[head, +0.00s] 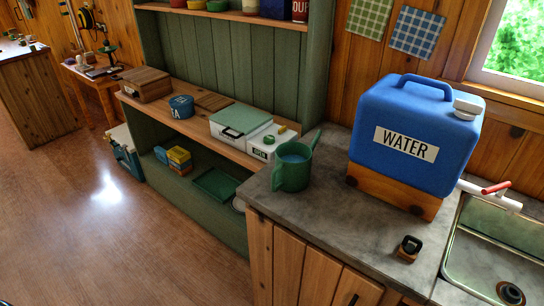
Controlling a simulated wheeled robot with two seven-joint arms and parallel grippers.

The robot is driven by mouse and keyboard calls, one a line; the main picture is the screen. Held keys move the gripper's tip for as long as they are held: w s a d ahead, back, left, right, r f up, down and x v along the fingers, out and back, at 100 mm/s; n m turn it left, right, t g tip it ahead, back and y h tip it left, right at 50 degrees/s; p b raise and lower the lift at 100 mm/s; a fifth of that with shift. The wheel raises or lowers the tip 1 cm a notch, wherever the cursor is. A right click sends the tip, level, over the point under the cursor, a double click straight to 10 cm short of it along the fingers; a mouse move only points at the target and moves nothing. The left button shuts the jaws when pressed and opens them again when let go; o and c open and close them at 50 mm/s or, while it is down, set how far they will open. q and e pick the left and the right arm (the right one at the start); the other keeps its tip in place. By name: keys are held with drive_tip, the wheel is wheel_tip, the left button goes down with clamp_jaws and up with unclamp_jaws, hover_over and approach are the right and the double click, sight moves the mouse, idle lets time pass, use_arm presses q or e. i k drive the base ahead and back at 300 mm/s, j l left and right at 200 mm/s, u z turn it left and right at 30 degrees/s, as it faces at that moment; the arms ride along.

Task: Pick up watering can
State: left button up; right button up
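A green watering can (291,171) stands upright on the left end of the grey counter (330,222). Its handle is on its left side and its spout rises to the upper right. Its top is open and the inside looks pale blue. Neither of my grippers shows in the head view.
A blue water container (414,138) sits on a wooden stand right of the can. A small dark item (409,248) lies near the counter front, beside the metal sink (497,250). A green shelf unit (210,60) stands behind left. The wooden floor (90,235) is clear.

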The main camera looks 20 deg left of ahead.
sight(291, 173)
drive_tip(key=i+j, duration=0.1)
drive_tip(key=j, duration=1.4)
drive_tip(key=i+j, duration=0.15)
drive_tip(key=j, duration=0.6)
